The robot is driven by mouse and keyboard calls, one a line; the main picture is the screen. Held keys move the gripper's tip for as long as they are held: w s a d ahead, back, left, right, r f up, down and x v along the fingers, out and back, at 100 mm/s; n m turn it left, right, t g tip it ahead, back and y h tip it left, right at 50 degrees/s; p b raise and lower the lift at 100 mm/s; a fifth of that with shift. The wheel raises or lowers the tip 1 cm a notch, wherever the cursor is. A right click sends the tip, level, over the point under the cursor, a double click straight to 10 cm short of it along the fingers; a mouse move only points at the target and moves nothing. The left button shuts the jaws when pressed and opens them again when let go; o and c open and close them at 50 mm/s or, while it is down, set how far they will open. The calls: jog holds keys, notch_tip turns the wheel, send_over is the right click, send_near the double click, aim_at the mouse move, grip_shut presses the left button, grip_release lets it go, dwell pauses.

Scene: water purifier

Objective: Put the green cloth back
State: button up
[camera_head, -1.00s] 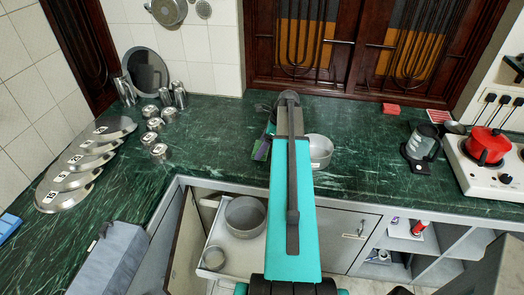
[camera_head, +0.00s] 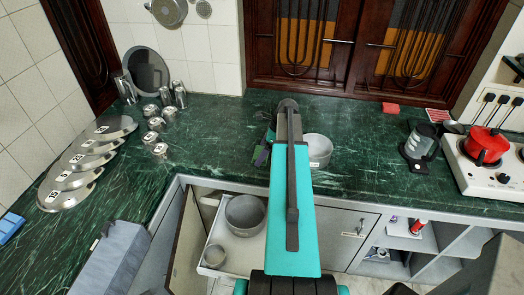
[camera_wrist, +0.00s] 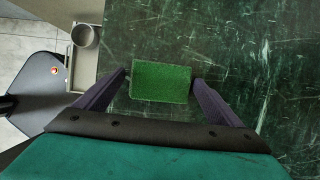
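The green cloth (camera_wrist: 160,82) is a small flat rectangle on the dark green marble counter in the wrist view. My gripper (camera_wrist: 160,77) is open, with one purple finger on each side of the cloth and a narrow gap at both sides. I cannot tell how high the fingertips are above the counter. In the head view my arm hides most of the gripper and the cloth; a purple finger (camera_head: 261,156) shows left of the arm.
A metal pot (camera_head: 319,150) stands on the counter just right of my arm. An open drawer with pots (camera_head: 245,214) juts out below. Steel glasses (camera_head: 152,138) and plates (camera_head: 85,162) are left; a blender base (camera_head: 418,150) and stove with red pot (camera_head: 485,145) are right.

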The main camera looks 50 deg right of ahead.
jog(key=shift+o, duration=0.4)
jog(key=shift+r, duration=0.2)
jog(key=b+v, duration=0.3)
jog(key=v, duration=0.9)
jog(key=shift+b, duration=0.35)
dwell(0.6)
